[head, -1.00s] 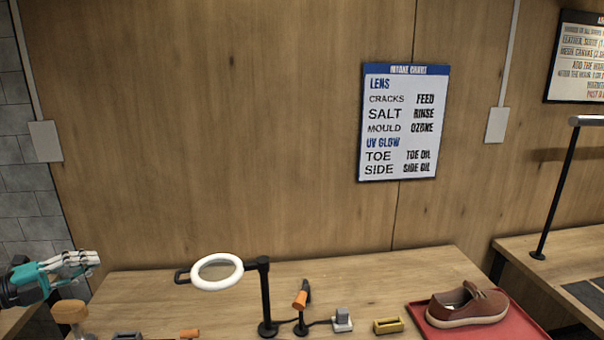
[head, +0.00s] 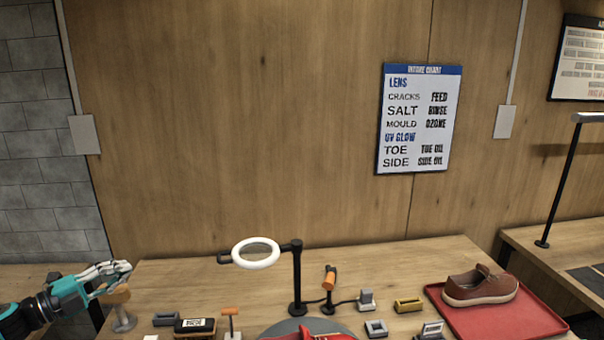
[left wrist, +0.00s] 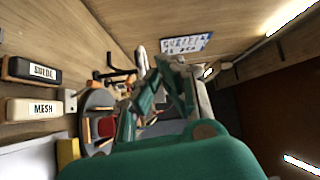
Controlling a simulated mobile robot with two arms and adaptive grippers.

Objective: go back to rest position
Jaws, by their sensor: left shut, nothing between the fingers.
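My left gripper (head: 122,272), teal and black with pale fingers, reaches in from the left edge of the head view, at the left end of the bench. It is shut and empty, and appears just above or in front of an orange-brown-topped stand (head: 123,318); I cannot tell whether they touch. Its fingers also show in the left wrist view (left wrist: 165,68). My right gripper is in neither view. A brown sneaker (head: 480,286) rests on a red tray (head: 510,322) at the right of the bench.
A ring magnifier (head: 257,264) on a black post stands mid-bench. A round grey disc with something red on it (head: 310,336) is cut off at the bottom. Brushes labelled SUEDE (left wrist: 32,70) and MESH (left wrist: 35,108) show in the wrist view. An intake chart (head: 418,118) hangs on the wall.

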